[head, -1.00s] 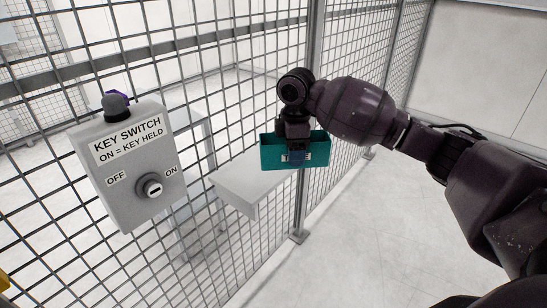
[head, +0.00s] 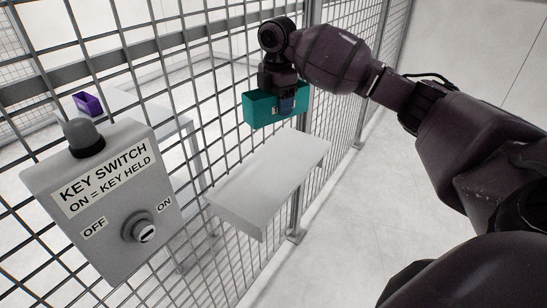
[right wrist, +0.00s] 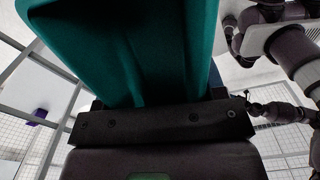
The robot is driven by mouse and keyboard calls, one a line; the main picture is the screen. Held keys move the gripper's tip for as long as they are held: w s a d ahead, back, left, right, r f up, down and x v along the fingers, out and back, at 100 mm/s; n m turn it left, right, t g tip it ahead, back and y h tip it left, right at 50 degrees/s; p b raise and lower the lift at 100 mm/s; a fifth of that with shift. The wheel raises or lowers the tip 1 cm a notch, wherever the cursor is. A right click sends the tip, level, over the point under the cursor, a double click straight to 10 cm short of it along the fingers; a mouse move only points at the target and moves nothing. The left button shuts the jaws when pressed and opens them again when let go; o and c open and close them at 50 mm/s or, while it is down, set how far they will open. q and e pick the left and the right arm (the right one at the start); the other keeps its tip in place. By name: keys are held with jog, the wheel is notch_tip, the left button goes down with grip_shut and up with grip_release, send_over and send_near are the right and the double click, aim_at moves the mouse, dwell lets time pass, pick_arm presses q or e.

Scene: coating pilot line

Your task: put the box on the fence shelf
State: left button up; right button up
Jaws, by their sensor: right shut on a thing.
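The teal box (head: 262,109) hangs in my right gripper (head: 284,100), which is shut on its near wall. The box is upright and appears above the far end of the fence shelf (head: 265,177), a light grey ledge at the mesh fence. The gap between box and shelf is hard to judge. In the right wrist view the box (right wrist: 125,45) fills the upper middle, above the dark gripper body; the fingertips are hidden there. The shelf top is bare. My left gripper is not in view.
A grey key switch box (head: 107,205) with a dome lamp (head: 82,133) is on the fence at left. Mesh fence (head: 225,75) runs behind the shelf. Beyond it a purple bin (head: 87,103) sits on a white table (head: 140,112). The floor at right is clear.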

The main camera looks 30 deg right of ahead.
jog(key=b, duration=0.1)
send_over(277, 166)
notch_tip(277, 166, down, 11)
jog(key=shift+a+f, duration=0.1)
jog(key=shift+f, duration=0.4)
notch_tip(277, 166, down, 5)
jog(key=shift+r+b, duration=0.15)
jog(key=shift+b, duration=0.25)
jog(key=shift+f, duration=0.25)
jog(key=shift+f, duration=0.1)
jog(key=o, duration=1)
